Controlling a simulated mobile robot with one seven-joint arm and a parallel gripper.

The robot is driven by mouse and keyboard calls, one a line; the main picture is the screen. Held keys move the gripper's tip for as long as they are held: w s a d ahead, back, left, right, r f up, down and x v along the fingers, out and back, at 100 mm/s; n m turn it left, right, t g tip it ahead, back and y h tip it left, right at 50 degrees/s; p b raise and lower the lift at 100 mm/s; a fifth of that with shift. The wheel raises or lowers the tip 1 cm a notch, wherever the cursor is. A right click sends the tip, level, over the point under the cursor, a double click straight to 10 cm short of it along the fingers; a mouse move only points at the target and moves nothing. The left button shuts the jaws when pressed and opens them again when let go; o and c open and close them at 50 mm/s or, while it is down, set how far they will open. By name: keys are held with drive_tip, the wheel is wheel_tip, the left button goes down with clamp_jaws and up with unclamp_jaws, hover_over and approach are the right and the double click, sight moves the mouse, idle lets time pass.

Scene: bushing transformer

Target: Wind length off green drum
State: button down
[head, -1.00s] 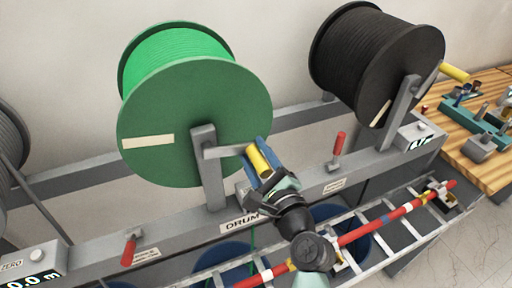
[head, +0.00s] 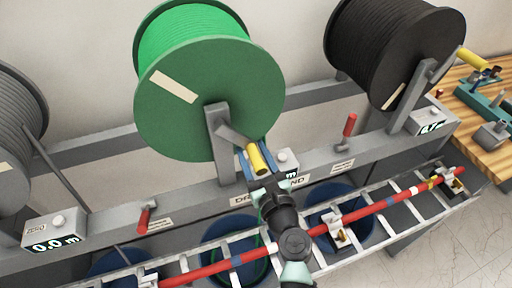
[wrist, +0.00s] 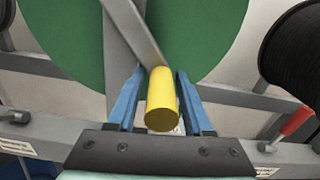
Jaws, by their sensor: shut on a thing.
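The green drum (head: 190,105) hangs on a grey stand in the middle of the head view, with bright green cable wound on it and a cream label on its face. Its crank has a yellow handle (head: 257,158), which also shows in the wrist view (wrist: 161,100). My gripper (head: 256,160) is shut on the yellow handle, with the blue fingers (wrist: 157,90) on either side of it. The crank arm (wrist: 138,35) slopes from the hub down to the handle. A counter (head: 287,162) beside the drum is partly hidden behind my gripper.
A black drum (head: 385,50) stands at right and a grey drum (head: 15,125) at left. Red levers (head: 349,125) stand on the grey bench rail. A ladder-like tray (head: 400,215) with a red pole crosses the front, above blue bins (head: 235,240). A wooden bench (head: 470,115) is at far right.

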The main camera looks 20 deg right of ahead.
idle(0.3)
drive_tip(key=shift+r, duration=0.1)
drive_tip(key=c, duration=0.6)
unclamp_jaws()
drive_tip(key=shift+s, duration=0.1)
drive_tip(key=shift+s+f, duration=0.2)
drive_tip(key=shift+s, duration=0.2)
drive_tip(key=s+b, duration=0.3)
drive_tip(key=s, duration=0.9)
drive_tip(key=shift+d+r, duration=0.15)
drive_tip(key=shift+d, duration=0.05)
drive_tip(key=shift+w, duration=0.1)
